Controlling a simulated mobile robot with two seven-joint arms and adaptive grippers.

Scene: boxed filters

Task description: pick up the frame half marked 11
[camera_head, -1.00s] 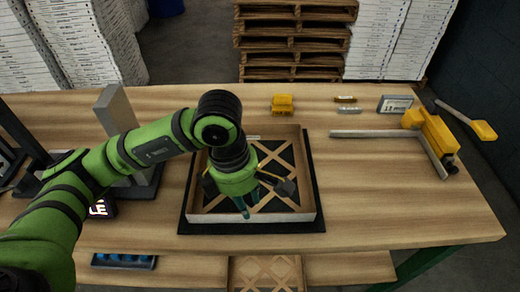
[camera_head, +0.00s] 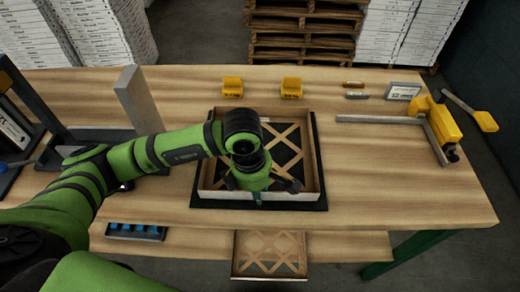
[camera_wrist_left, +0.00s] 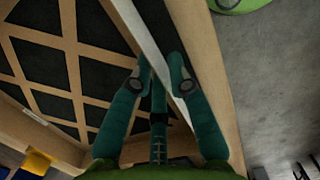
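A shallow tan and white frame half (camera_head: 208,180) with a crossed lattice lies on a black mat (camera_head: 318,203) on the table. It also shows in the wrist view (camera_wrist_left: 60,50). I can read no number 11 on it. My left gripper (camera_head: 258,198) points down at its near wall. In the wrist view my left fingers (camera_wrist_left: 160,65) stand one on each side of the white wall, close to it; I cannot tell whether they press on it. A second lattice frame (camera_head: 270,255) lies lower, below the table's front edge. My right gripper is out of view.
Two yellow blocks (camera_head: 232,87) (camera_head: 291,88) stand behind the mat. A small label display (camera_head: 402,91) and a yellow clamp tool (camera_head: 440,125) are at the right. A grey upright (camera_head: 138,100) stands at the left. A blue-filled tray (camera_head: 136,231) sits low in front.

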